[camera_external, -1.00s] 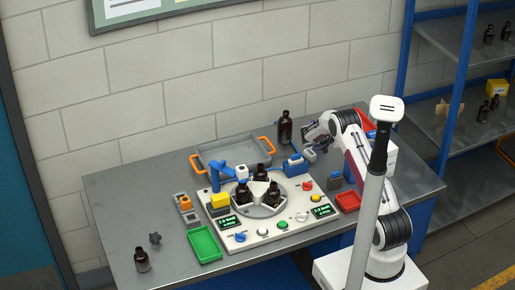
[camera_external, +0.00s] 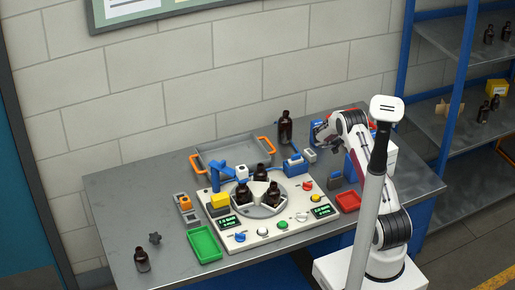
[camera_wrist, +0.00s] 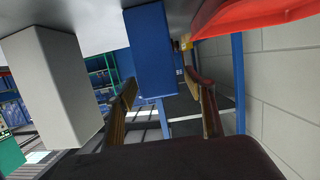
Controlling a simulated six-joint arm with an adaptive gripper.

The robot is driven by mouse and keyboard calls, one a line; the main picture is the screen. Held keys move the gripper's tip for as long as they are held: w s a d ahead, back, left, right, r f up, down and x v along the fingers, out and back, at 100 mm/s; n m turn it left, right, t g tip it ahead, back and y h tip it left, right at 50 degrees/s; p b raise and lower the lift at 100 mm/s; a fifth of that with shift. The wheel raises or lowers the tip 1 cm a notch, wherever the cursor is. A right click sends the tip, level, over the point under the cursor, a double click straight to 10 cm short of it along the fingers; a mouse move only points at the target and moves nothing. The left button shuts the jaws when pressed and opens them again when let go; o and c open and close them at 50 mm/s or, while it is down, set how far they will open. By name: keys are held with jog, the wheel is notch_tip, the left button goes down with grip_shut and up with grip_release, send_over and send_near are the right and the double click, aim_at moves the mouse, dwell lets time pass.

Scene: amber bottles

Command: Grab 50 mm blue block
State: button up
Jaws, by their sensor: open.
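A blue block (camera_wrist: 150,50) shows in the wrist view, upper middle, beyond and between the two fingers of my gripper (camera_wrist: 165,103). The fingers are apart and nothing is held. A gap to the block seems to remain, but its depth is hard to judge. In the external view my gripper (camera_external: 326,145) is above the back right of the table. Blue surfaces show behind it (camera_external: 319,128) and below the arm (camera_external: 350,167); I cannot tell which is the block. My arm hides part of that area.
A pale grey block (camera_wrist: 55,85) is left of the blue block in the wrist view, with a red tray (camera_wrist: 250,14) upper right. A tall brown bottle (camera_external: 285,128) stands left of my gripper. The turntable board (camera_external: 270,238) with bottles is in front. A red bin (camera_external: 348,202) is nearby.

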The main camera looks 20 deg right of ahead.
jog(key=shift+d+f, duration=0.1)
jog(key=shift+d, duration=0.2)
jog(key=c, duration=1.4)
jog(key=shift+o, duration=0.2)
jog(key=shift+r, duration=5.05)
